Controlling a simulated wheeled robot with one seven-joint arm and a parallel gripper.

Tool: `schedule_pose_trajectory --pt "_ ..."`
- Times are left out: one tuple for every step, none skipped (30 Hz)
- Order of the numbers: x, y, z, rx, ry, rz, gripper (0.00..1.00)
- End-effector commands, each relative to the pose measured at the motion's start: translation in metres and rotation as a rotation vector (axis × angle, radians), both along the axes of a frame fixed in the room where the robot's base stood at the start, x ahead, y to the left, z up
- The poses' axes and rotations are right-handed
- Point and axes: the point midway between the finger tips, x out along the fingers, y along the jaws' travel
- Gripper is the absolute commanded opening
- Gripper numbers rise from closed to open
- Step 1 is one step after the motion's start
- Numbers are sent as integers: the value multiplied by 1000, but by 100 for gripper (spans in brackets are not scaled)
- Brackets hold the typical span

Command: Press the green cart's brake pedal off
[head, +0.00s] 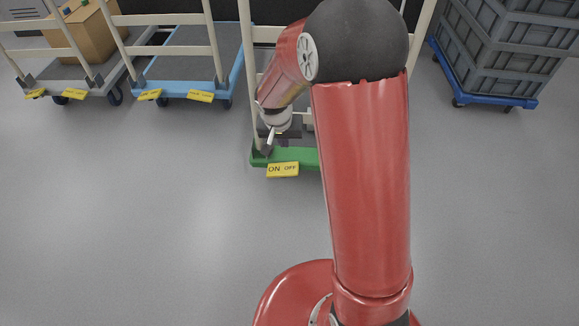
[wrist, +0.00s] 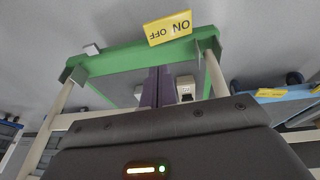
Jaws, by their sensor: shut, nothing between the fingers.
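The green cart (head: 258,158) stands in the middle of the head view, partly hidden by my arm. A yellow plate marked ON and OFF (head: 283,169), apparently its brake pedal, sits at the near edge. In the wrist view the plate (wrist: 168,28) is upside down on the green frame (wrist: 120,57), with ON at the right. I cannot tell which side is pressed down. My gripper (head: 267,149) is shut and empty, pointing down over the cart's near edge, just left of and behind the plate. Its dark fingers (wrist: 159,72) are together, apart from the plate in the wrist view.
A blue cart (head: 190,72) and a grey cart (head: 68,73) with a cardboard box (head: 85,33) stand to the left, each with yellow plates. Grey crates (head: 510,45) on a blue dolly (head: 490,99) stand at the right. The floor in front is clear.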

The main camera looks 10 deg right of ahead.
Motion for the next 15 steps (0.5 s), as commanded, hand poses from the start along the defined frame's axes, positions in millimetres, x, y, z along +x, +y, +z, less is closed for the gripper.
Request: schedule_pose_trajectory --pt "2 1 -6 1 2 -1 0" --pt "2 1 -7 1 2 -2 0" --pt "2 1 -8 1 3 -3 0" --pt "3 1 -8 2 2 -3 0" --pt "3 1 -8 2 2 -3 0" --pt "3 1 -7 2 2 -3 0" --pt "2 1 -7 2 2 -3 0" --pt "2 1 -7 2 2 -3 0" --pt "2 1 -7 2 2 -3 0" --pt "2 1 -7 1 3 -3 0" --pt "2 1 -7 1 3 -3 0" --pt "2 1 -7 1 3 -3 0" --pt "2 1 -8 1 3 -3 0" --pt "3 1 -10 1 4 -3 0" --pt "3 0 -12 1 4 -3 0"
